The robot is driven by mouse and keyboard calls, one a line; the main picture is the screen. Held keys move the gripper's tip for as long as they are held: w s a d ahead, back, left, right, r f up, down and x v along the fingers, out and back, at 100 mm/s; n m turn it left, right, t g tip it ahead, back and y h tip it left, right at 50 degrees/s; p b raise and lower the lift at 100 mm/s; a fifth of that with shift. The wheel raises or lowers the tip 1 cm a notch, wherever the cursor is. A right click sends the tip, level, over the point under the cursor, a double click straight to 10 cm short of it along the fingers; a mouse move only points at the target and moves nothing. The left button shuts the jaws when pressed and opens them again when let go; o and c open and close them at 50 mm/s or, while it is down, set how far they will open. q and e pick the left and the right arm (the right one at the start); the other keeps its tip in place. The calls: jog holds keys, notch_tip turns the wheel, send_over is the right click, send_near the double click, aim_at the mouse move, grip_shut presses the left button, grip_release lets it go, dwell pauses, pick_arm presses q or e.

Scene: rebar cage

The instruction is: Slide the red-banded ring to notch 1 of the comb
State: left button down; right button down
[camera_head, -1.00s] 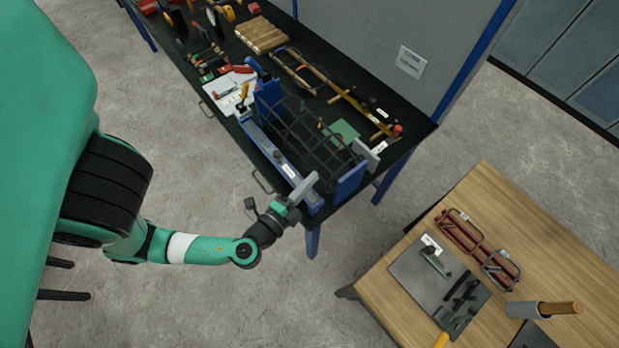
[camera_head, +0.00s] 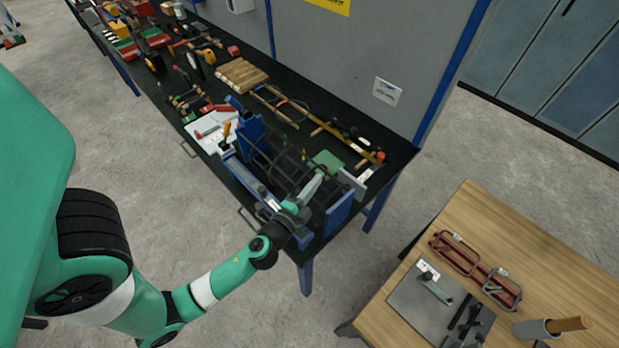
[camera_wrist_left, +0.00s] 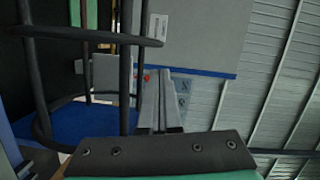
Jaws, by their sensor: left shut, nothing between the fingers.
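The dark rebar cage (camera_head: 262,158) stands between blue end plates, one at the far end (camera_head: 250,132) and one at the near end (camera_head: 338,214), on the black bench. A long blue-grey rail (camera_head: 248,182) runs along its front side; I cannot make out the comb's notches. No red band is distinguishable on any ring. My left gripper (camera_head: 320,174) reaches over the near part of the cage, shut and empty. In the left wrist view, its closed fingers (camera_wrist_left: 157,102) are beside dark cage bars (camera_wrist_left: 126,62) and a ring (camera_wrist_left: 90,38). My right gripper is not in view.
A green plate (camera_head: 327,160) and a grey block (camera_head: 352,184) lie near the cage's right end. A wooden table (camera_head: 510,240) with red frames stands at lower right.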

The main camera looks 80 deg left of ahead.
pick_arm(q)
jog(key=shift+s+a+f, duration=0.25)
jog(key=shift+s+a, duration=0.3)
jog(key=shift+a, duration=0.25)
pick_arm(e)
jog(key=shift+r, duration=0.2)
pick_arm(q)
jog(key=shift+a, duration=0.1)
jog(key=shift+s+a, duration=0.25)
jog(key=shift+a, duration=0.1)
